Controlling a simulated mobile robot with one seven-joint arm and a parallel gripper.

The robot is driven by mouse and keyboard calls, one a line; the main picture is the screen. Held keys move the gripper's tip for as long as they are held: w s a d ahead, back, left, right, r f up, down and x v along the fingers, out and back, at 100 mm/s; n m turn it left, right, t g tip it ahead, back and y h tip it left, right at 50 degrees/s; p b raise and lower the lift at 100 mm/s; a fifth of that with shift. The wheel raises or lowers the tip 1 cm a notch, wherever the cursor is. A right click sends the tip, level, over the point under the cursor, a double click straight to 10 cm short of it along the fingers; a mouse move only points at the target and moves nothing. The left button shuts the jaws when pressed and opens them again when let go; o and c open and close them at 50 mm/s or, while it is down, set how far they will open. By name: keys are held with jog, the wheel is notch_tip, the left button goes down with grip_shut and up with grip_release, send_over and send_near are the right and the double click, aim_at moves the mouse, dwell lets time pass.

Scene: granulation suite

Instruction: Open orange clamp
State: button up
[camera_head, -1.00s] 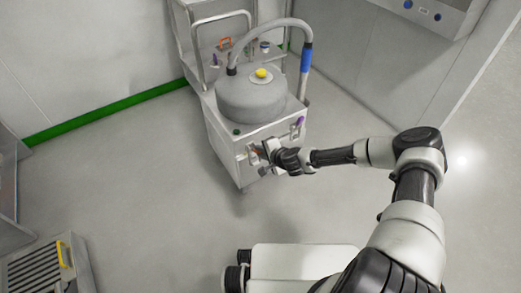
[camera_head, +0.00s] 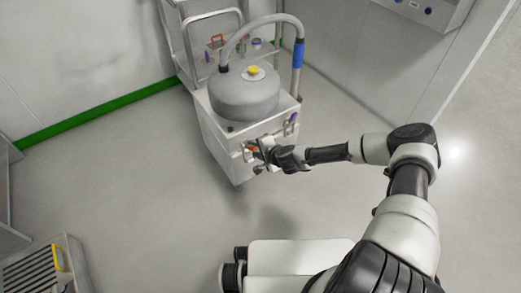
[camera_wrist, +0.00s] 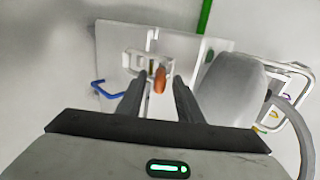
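The orange clamp (camera_wrist: 159,79) shows in the wrist view as an upright orange lever by a pale bracket on the white front panel of a cart. My gripper (camera_wrist: 158,85) is open, with one dark finger on each side of the lever. I cannot tell whether either finger touches it. In the head view the clamp (camera_head: 254,149) is a small orange patch on the cart's front face, partly hidden by my gripper (camera_head: 262,152).
The white cart (camera_head: 222,142) carries a grey domed vessel (camera_head: 243,98) with a yellow knob and a hose. A purple handle (camera_head: 293,117) is right of the clamp. Floor around the cart is clear.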

jog(key=p+v, duration=0.4)
jog(key=v, duration=1.3)
jog(key=shift+p, duration=0.3)
jog(key=shift+r, duration=0.1)
